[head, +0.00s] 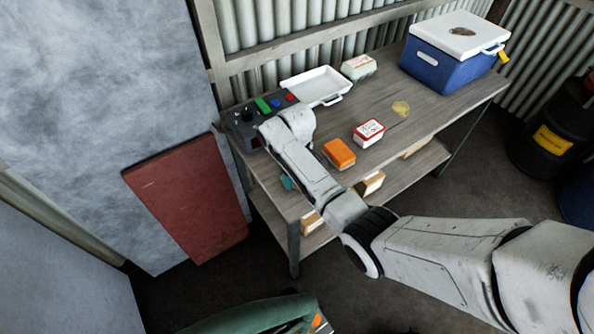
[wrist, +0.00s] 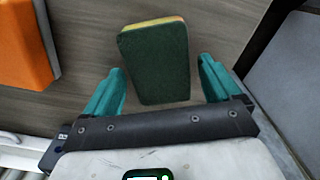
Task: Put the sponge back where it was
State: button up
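The sponge (wrist: 153,60), with a dark green scouring face and a thin yellow edge, lies on the wooden tabletop in the wrist view. My gripper (wrist: 161,66) is open, with a teal finger on each side of the sponge's near part and a gap on both sides. I cannot tell how far the fingers are above the tabletop.
The workbench (head: 440,112) holds an orange block (head: 340,153), a red-and-white tub (head: 368,132), a yellow item (head: 401,108), a white tray (head: 318,85), an egg-carton-like box (head: 358,67), a dark button box (head: 243,127) and a blue cooler (head: 440,67). A red panel (head: 190,195) leans left.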

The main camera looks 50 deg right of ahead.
notch_tip(320, 180, up, 12)
jog(key=s+a+f, duration=0.8)
jog(key=s+a, duration=0.4)
jog(key=s, duration=0.1)
jog(key=s+a+r+m+t, duration=0.1)
jog(key=s+a+m, duration=0.1)
jog(key=s, duration=1.2)
jog(key=shift+a+r, duration=0.4)
jog(key=shift+a, duration=0.05)
